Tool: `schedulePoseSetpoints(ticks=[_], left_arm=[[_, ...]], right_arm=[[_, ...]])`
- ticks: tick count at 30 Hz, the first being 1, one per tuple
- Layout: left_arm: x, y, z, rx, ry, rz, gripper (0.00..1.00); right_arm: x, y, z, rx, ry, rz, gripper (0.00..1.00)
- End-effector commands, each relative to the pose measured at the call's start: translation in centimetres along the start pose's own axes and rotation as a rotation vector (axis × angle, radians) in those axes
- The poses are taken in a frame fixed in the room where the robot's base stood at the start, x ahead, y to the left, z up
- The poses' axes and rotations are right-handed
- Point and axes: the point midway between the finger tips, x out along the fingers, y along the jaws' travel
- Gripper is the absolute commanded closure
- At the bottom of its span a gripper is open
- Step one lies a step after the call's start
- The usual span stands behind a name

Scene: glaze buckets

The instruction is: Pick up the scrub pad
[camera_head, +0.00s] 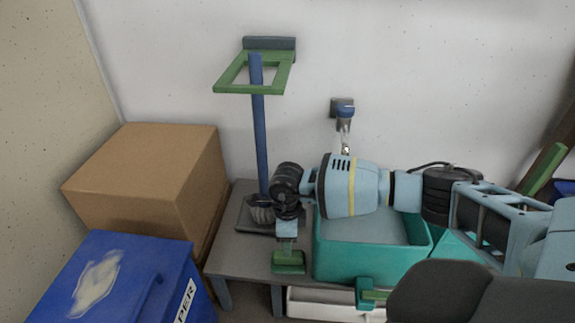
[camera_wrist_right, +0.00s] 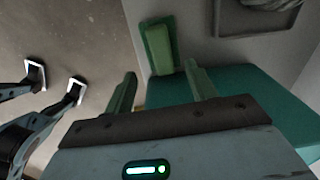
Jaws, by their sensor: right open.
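The scrub pad (camera_head: 289,264) is a small green block with a lighter and a darker part. It lies on the grey bench near its front edge, left of the teal tub. My right gripper (camera_head: 287,245) points down just above the pad. In the right wrist view its two green fingers (camera_wrist_right: 160,85) are apart with nothing between them. The pad (camera_wrist_right: 159,47) shows there beyond the fingertips, roughly in line with the gap. Whether the fingers touch it is not clear.
The teal tub (camera_head: 325,262) stands right beside the pad. A blue pole (camera_head: 261,140) with a green frame rises behind it from a grey tray (camera_head: 244,218). A cardboard box (camera_head: 140,175) and a blue PAPER bin (camera_head: 150,255) stand left. A tap (camera_head: 344,112) is on the wall.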

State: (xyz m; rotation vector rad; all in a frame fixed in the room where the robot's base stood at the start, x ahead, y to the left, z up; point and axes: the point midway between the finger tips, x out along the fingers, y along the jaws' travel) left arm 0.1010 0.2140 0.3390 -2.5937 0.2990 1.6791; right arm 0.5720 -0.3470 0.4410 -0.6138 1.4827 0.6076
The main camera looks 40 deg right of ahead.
Motion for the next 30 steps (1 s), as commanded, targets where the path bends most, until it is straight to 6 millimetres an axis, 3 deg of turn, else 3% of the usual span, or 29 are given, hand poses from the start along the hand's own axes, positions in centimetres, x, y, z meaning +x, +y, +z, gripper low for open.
schedulePoseSetpoints(ticks=[4, 13, 22, 30], left_arm=[[0.7, 0.0, 0.5, -0.001, -0.008, 0.001, 1.0], [1.1, 0.0, 1.2, -0.002, -0.019, 0.002, 1.0], [2.9, -0.1, 2.7, -0.005, -0.044, 0.005, 1.0], [2.9, -0.1, 2.6, -0.005, -0.041, 0.005, 1.0]], right_arm=[[1.9, 0.1, 0.0, 0.0, 0.001, 0.003, 0.44], [2.9, 0.0, -0.1, 0.001, 0.001, 0.004, 0.44], [7.0, -0.1, -0.3, 0.0, 0.002, 0.006, 0.44], [7.2, -0.2, -0.3, 0.0, -0.001, 0.003, 0.44]])
